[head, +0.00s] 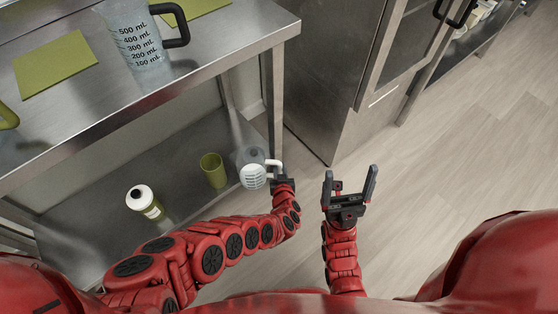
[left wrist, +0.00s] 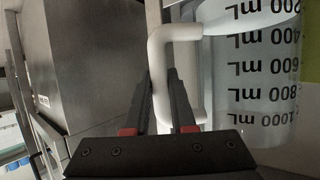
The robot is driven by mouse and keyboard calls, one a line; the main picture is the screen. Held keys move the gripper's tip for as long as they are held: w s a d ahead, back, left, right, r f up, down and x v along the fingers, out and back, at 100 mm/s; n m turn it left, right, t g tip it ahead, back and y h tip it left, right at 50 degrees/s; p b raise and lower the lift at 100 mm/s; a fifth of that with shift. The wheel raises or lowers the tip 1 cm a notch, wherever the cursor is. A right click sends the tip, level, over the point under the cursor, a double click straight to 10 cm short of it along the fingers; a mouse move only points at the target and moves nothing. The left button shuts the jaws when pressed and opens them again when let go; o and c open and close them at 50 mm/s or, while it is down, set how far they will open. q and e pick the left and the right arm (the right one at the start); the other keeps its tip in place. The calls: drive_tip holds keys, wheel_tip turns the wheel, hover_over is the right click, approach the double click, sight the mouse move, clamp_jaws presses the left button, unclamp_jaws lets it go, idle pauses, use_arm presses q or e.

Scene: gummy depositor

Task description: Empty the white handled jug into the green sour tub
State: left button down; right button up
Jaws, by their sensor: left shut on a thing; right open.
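The white handled jug (head: 253,178) is a clear, pale jug with black mL marks and a white handle. It is held at the right end of the lower shelf. My left gripper (head: 277,168) is shut on its handle. In the left wrist view, my left gripper's fingers (left wrist: 160,105) close on the white handle (left wrist: 175,38), beside the marked jug wall (left wrist: 262,88). I cannot tell its exact tilt or contents. An open green tub (head: 213,172) stands on the lower shelf, left of the jug and apart from it. My right gripper (head: 349,190) is open and empty over the floor.
A white-capped bottle with a green label (head: 144,200) is on the lower shelf (head: 95,235). Above, the steel table (head: 90,105) holds a black-handled jug (head: 138,40) and green mats (head: 55,65). A steel cabinet (head: 330,80) stands behind. The floor at right is clear.

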sight(277, 164)
use_arm(q)
drive_tip(key=shift+s+r+p, duration=0.15)
drive_tip(key=shift+r+p, duration=0.2)
drive_tip(key=shift+r, duration=0.2)
drive_tip(key=shift+a+r+n+h+p, duration=0.15)
drive_tip(key=shift+r+n+h+p, duration=0.1)
drive_tip(key=shift+r+p, duration=0.5)
drive_tip(key=shift+a+r+n+h+p, duration=0.15)
drive_tip(key=shift+r+n+p, duration=0.15)
drive_tip(key=shift+p, duration=0.8)
drive_tip(key=shift+a+r+n+h+p, duration=0.15)
drive_tip(key=shift+r+n+h+p, duration=0.1)
drive_tip(key=shift+r+p, duration=0.5)
drive_tip(key=shift+f, duration=0.3)
